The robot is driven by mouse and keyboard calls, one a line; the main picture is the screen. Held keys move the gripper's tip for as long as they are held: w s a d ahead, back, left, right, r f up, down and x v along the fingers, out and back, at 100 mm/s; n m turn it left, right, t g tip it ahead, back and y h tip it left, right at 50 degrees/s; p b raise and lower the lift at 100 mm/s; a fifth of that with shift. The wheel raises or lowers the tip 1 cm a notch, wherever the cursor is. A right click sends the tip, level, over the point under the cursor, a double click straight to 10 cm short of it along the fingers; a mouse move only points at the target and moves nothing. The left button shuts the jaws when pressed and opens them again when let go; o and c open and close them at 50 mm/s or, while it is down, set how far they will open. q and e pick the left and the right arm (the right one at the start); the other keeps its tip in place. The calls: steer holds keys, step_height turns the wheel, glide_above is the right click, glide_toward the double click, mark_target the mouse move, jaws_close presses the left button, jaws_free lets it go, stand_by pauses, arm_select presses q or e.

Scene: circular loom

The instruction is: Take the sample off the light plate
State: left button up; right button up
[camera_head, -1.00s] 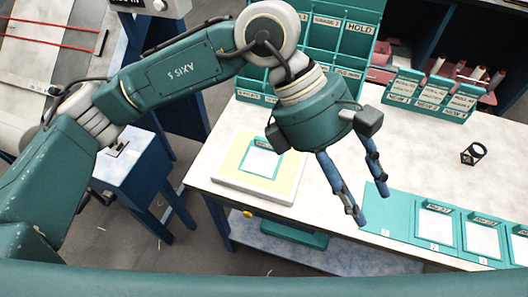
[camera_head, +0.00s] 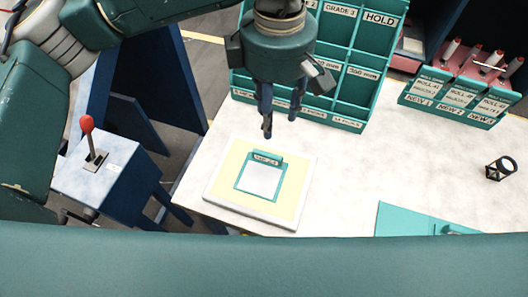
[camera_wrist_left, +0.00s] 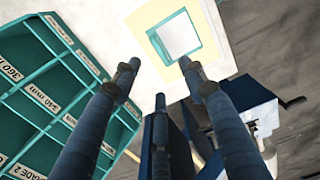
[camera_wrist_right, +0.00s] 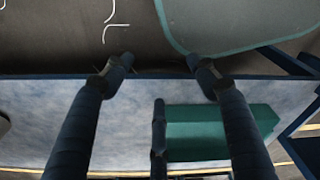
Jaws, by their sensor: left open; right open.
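The sample (camera_head: 263,180) is a white sheet in a teal frame with a labelled tab at its top edge. It lies on the light plate (camera_head: 226,198), a pale yellow panel with a white rim on the table. My left gripper (camera_head: 280,130) is open and empty, above and just behind the plate in the head view. In the left wrist view the sample (camera_wrist_left: 180,38) shows beyond the fingertips of my left gripper (camera_wrist_left: 160,75). My right gripper (camera_wrist_right: 160,75) is open and empty in the right wrist view, over a low shelf and floor; the head view does not show it.
A teal sorting rack (camera_head: 335,75) with labelled slots stands behind the plate. A smaller teal rack (camera_head: 455,100) marked NEW is at the back right. A small black-rimmed cylinder (camera_head: 500,169) stands at right, near a teal board (camera_head: 410,222). The table between is clear.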

arm_select(q)
steer(key=b, duration=0.6)
glide_toward(275, 155)
arm_select(e)
steer(key=s+f, duration=0.3)
steer(key=f, duration=0.5)
arm_select(q)
steer(key=f, duration=0.2)
steer(key=f+p, duration=0.1)
steer(key=f, duration=0.1)
steer(key=shift+s+a, duration=0.2)
steer(key=shift+a, duration=0.15)
steer(key=shift+f, duration=0.4)
steer(key=f+p, duration=0.2)
steer(key=f, duration=0.2)
steer(key=shift+w+d+f+p, duration=0.25)
steer(key=shift+d+f+p, duration=0.1)
steer(key=shift+f+p, duration=0.05)
steer(key=shift+f, duration=0.3)
jaws_close()
arm_select(e)
steer(key=r, duration=0.2)
steer(key=w+r, duration=0.1)
steer(key=r, duration=0.1)
steer(key=shift+r, duration=0.35)
